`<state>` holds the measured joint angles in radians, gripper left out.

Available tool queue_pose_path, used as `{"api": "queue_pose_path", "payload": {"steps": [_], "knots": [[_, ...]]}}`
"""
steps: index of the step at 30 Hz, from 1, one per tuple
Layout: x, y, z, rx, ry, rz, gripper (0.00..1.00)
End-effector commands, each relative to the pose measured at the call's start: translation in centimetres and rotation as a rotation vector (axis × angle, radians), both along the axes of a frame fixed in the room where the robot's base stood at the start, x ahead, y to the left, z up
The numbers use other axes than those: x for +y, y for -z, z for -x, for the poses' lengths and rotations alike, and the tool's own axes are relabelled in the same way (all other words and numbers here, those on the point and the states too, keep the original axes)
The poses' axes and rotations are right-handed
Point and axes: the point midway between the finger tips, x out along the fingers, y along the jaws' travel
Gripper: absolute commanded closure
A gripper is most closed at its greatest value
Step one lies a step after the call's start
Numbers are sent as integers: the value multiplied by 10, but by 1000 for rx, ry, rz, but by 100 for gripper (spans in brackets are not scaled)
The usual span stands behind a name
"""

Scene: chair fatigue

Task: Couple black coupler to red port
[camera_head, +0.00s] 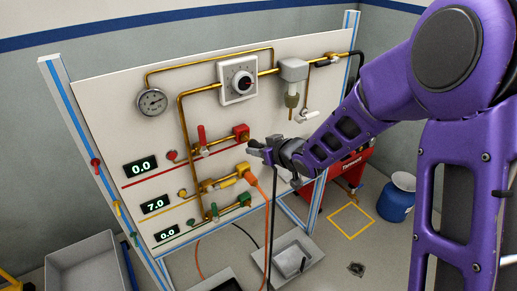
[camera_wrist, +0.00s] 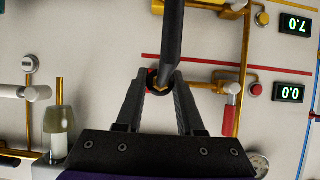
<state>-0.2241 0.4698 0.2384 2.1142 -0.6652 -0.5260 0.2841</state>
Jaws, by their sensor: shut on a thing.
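In the head view this black hose (camera_head: 271,210) hangs down from my gripper. The red port (camera_head: 241,132) is just up and left of my fingertips. In the wrist view, red shows right behind the coupler. I cannot tell whether coupler and port touch.
A red-handled valve (camera_head: 202,138) sits left of the red port. Below, an orange hose (camera_head: 262,190) is attached at the yellow port (camera_head: 243,170), and a green port (camera_head: 244,199) is lower.

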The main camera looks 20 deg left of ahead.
Motion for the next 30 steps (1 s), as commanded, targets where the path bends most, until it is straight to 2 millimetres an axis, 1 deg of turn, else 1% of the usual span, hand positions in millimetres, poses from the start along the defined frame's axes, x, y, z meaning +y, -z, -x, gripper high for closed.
{"api": "queue_pose_path", "payload": {"steps": [8, 30], "knots": [[1, 0, -1, -1, 0, -1, 100], [16, 0, -14, -1, 0, -1, 100]]}}
